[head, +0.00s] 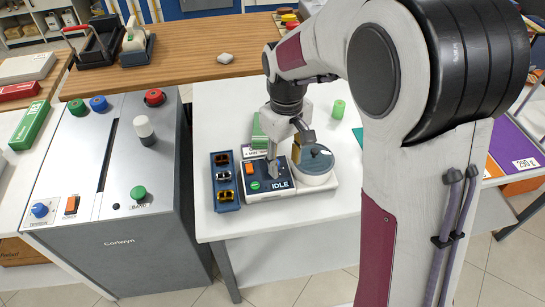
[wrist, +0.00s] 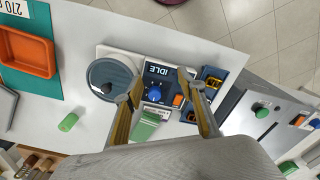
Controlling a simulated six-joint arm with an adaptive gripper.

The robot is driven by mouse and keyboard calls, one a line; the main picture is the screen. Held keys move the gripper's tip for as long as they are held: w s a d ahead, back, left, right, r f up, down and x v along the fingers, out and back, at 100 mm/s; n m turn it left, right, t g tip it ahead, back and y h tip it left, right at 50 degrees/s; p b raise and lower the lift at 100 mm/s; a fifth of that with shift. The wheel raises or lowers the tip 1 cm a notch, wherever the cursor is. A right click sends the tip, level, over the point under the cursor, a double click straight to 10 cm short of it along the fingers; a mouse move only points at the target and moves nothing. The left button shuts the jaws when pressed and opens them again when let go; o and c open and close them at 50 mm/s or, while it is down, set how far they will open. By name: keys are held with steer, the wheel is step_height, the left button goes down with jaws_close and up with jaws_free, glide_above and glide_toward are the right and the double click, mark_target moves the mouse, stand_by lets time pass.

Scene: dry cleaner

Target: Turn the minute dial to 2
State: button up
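The timer device (head: 318,180) stands on the white table, with a dark panel whose display reads IDLE (wrist: 158,71). A blue round dial (wrist: 154,93) sits on that panel in the wrist view; its scale and pointer are too small to read. In the head view the dial is hidden or cannot be made out behind my gripper (head: 285,156). In the wrist view my gripper (wrist: 153,86) is open and empty. Its two fingers reach over the panel, one on each side of the dial as seen from the wrist. I cannot tell whether either touches it.
A round grey-topped part (wrist: 106,80) is beside the panel, and an orange switch (wrist: 178,100) is near the dial. A blue tray (head: 228,207) of small items, a green block (wrist: 145,127) and a green cylinder (head: 338,108) are nearby. The table's front is clear.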

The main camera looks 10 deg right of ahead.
steer(key=w+n, duration=0.1)
steer(key=w, duration=0.2)
steer(key=w+f+n, duration=0.1)
steer(key=w+n, duration=0.1)
steer(key=w, duration=0.1)
steer(key=w+a+f+n, duration=0.1)
steer(key=w, duration=0.1)
steer(key=shift+w+a+f, duration=0.1)
steer(key=shift+w+f, duration=0.1)
steer(key=shift+w, duration=0.2)
steer(key=shift+w+r+n, duration=0.15)
steer(key=shift+w+n, duration=0.05)
steer(key=shift+n, duration=0.7)
steer(key=shift+s, duration=0.1)
steer(key=shift+f, duration=3.95)
steer(key=c, duration=1.1)
